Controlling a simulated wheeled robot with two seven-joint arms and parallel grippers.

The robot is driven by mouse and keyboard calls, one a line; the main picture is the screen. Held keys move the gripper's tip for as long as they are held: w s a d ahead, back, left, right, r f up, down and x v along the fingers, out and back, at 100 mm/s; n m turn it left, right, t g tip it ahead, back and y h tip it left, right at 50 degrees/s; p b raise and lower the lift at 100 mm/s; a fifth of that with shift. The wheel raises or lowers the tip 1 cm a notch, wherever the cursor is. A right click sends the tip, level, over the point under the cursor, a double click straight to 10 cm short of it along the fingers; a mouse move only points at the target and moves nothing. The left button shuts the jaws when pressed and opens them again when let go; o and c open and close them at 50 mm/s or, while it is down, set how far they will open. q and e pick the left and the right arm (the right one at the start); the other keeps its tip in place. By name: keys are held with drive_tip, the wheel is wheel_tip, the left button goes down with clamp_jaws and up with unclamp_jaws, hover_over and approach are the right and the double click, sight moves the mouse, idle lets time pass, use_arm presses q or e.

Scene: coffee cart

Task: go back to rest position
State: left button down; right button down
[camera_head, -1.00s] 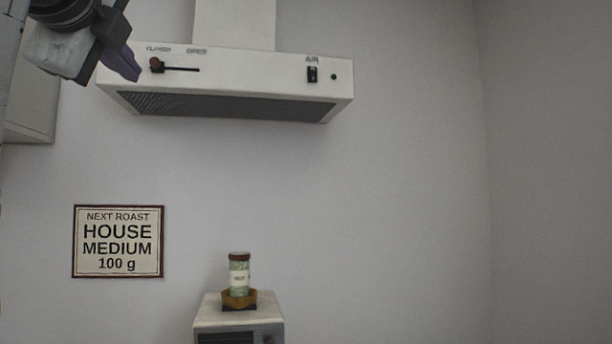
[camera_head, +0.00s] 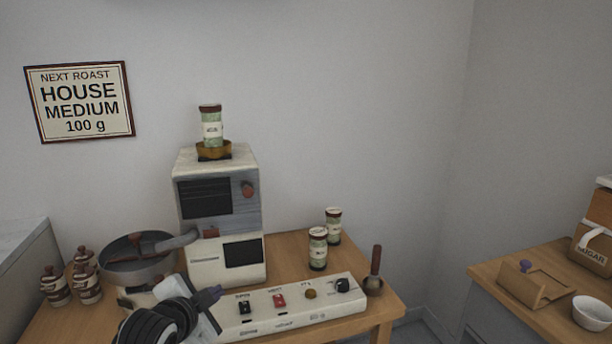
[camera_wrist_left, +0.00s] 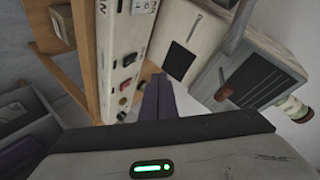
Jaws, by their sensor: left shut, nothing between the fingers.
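My left gripper (camera_head: 208,297) is shut and empty. In the head view it is at the lower left, in front of the roasting machine (camera_head: 219,225) and near the left end of the white switch panel (camera_head: 290,309). In the left wrist view its closed dark fingers (camera_wrist_left: 158,97) point toward the gap between the switch panel (camera_wrist_left: 118,60) and the machine (camera_wrist_left: 235,60). I cannot tell whether it touches anything. My right gripper is in neither view.
A round pan (camera_head: 140,268) stands left of the machine, with several small brown jars (camera_head: 55,286) beyond it. Two green jars (camera_head: 318,248) and a scoop (camera_head: 374,272) stand at the right of the table. A side table (camera_head: 482,271) holds a white bowl (camera_head: 592,312). Floor shows between the tables.

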use_arm(q)
drive_tip(key=s+d+f+n+g+h, duration=0.15)
drive_tip(key=s+f+n, duration=0.35)
drive_tip(key=s+f, duration=1.4)
drive_tip(key=s+d+f+n+g, duration=0.1)
drive_tip(key=s+f+n, duration=0.3)
drive_tip(key=s, duration=1.2)
wheel_tip(320, 180, down, 4)
drive_tip(key=shift+s+d+f+g, duration=0.15)
drive_tip(key=shift+s+d+g, duration=0.05)
drive_tip(key=shift+g, duration=0.45)
